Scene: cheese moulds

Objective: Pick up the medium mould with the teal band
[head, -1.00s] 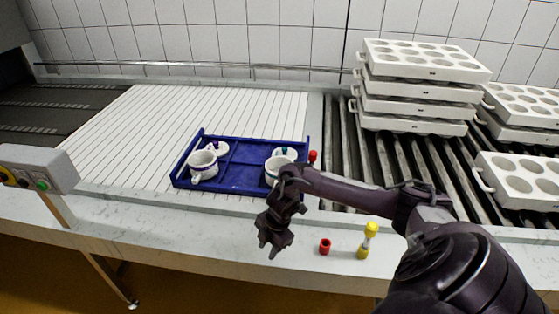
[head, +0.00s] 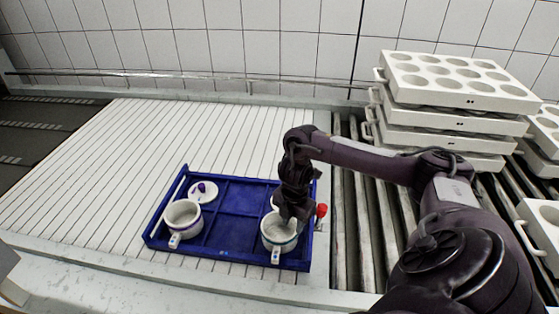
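A white mould with a teal band (head: 279,241) stands upright in the front right compartment of the blue tray (head: 225,252). Its handle points to the front. My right gripper (head: 293,222) points down at the mould's rim and overlaps its back right side. Its fingers are small and dark, so I cannot tell whether they are open or touch the mould. The gripper hides most of what lies behind this mould. A second white mould (head: 183,221) stands in the front left compartment. My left gripper is not in view.
A white lid with a purple knob (head: 203,193) lies behind the left mould. A red-topped object (head: 321,210) is at the tray's right side. The tray's middle compartments look empty. Stacked white mould blocks (head: 452,84) stand at the back right on rollers.

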